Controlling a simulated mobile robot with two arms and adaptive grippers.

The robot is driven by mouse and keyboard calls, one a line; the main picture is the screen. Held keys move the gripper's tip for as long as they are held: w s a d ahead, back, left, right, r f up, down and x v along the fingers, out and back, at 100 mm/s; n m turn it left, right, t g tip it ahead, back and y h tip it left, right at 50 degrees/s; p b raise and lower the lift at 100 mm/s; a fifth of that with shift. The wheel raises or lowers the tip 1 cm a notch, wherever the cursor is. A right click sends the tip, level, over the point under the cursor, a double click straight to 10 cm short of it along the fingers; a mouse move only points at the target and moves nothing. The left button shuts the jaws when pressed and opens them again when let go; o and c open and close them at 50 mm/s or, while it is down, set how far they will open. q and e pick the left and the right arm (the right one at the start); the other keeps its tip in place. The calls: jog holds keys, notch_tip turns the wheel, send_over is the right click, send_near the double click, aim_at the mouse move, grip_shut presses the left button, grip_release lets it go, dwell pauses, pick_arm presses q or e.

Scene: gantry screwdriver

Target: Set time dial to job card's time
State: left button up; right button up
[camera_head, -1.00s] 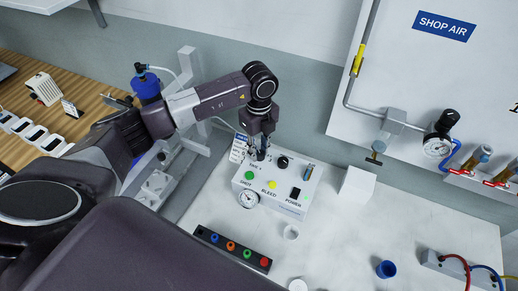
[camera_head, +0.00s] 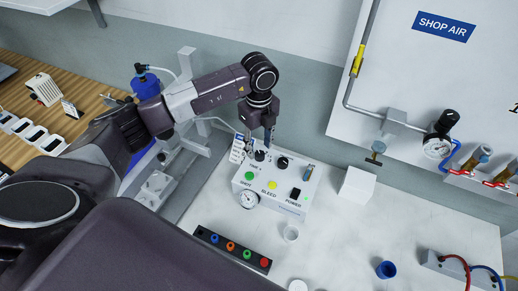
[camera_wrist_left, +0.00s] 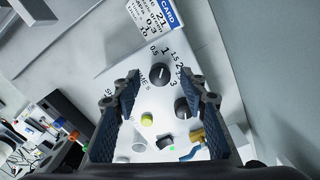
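The white control box (camera_head: 282,207) stands on the bench. Its time dial (camera_wrist_left: 160,74) is a black knob with marks from 0.5 to 3; the knob also shows in the head view (camera_head: 260,155). A light pointer mark is on it, but its exact reading is unclear. The job card (camera_wrist_left: 153,14) stands behind the box, cut off in the wrist view; 21 and 0.3 show, but which line is the time is unclear. My left gripper (camera_head: 257,138) is open and empty above the dial, fingers apart on both sides of it in the wrist view. My right gripper is out of view.
A second black knob (camera_wrist_left: 182,108) sits close beside the time dial. The box also has a green button (camera_head: 249,176), a yellow button (camera_head: 272,185), a power switch (camera_head: 295,192) and a gauge (camera_head: 248,199). A white block (camera_head: 356,186) stands to its right.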

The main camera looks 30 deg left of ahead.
aim_at(259, 153)
pick_arm(q)
notch_tip(259, 153, up, 10)
jog(key=shift+f, duration=0.15)
dwell(0.5)
